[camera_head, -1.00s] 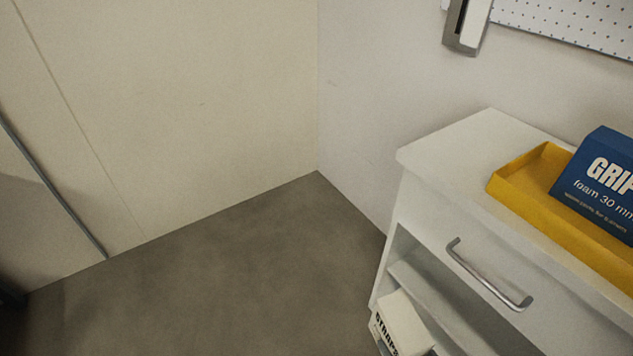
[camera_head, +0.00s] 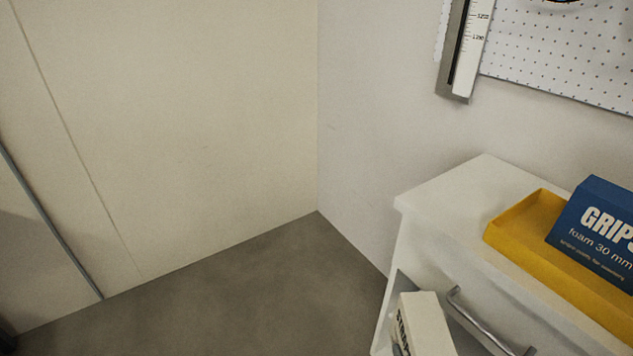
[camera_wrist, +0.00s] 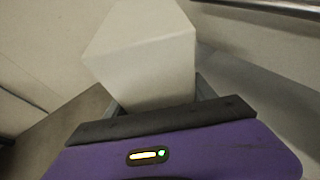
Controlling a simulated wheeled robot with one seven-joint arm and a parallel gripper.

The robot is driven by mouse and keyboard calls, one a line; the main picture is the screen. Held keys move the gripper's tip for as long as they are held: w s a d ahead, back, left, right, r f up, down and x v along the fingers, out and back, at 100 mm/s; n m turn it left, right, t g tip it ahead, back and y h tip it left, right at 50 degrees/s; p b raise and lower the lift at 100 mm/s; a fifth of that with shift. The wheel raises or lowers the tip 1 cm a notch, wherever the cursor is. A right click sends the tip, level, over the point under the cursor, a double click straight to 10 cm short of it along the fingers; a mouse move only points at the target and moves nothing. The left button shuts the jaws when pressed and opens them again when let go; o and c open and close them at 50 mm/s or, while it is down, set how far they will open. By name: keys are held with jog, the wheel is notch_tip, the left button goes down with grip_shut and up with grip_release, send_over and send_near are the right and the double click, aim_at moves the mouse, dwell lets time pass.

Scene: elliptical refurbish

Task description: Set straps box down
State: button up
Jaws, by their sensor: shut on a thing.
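The straps box (camera_head: 424,325) is white with dark lettering on its end. In the head view it is at the bottom, in front of the white cabinet's upper front and beside the drawer handle, cut off by the frame edge. In the wrist view the box (camera_wrist: 145,60) stands out beyond my gripper (camera_wrist: 160,106). My gripper is shut on the box, and its fingers are mostly hidden behind the dark edge of the purple housing. In the head view my gripper is not clearly visible.
The white cabinet (camera_head: 440,196) has a metal drawer handle (camera_head: 480,325). On its top a yellow tray (camera_head: 515,235) holds a blue GRIPS box (camera_head: 600,232). The top's near left corner is bare. A pegboard (camera_head: 560,60) hangs above. Floor (camera_head: 240,295) left of the cabinet is clear.

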aim_at(432, 353)
jog(key=r+p, duration=0.1)
jog(key=p, duration=0.1)
jog(key=r+p, duration=0.1)
jog(key=p, duration=0.1)
jog(key=r+p, duration=0.1)
jog(key=p, duration=0.1)
jog(key=shift+s+a+r, duration=0.2)
jog(key=shift+s+r, duration=0.05)
jog(key=shift+r, duration=0.05)
jog(key=p, duration=0.1)
jog(key=r+p, duration=0.1)
jog(key=p, duration=0.1)
jog(key=shift+s+r+p, duration=0.2)
jog(key=shift+s+p, duration=0.05)
jog(key=shift+p, duration=0.05)
jog(key=p, duration=0.1)
jog(key=r+p, duration=0.1)
jog(key=p, duration=0.1)
jog(key=shift+s+d+p, duration=0.2)
jog(key=shift+s+p, duration=0.1)
jog(key=shift+s, duration=0.1)
jog(key=shift+s+d+p, duration=0.1)
jog(key=shift+s+p, duration=0.05)
jog(key=shift+p, duration=0.25)
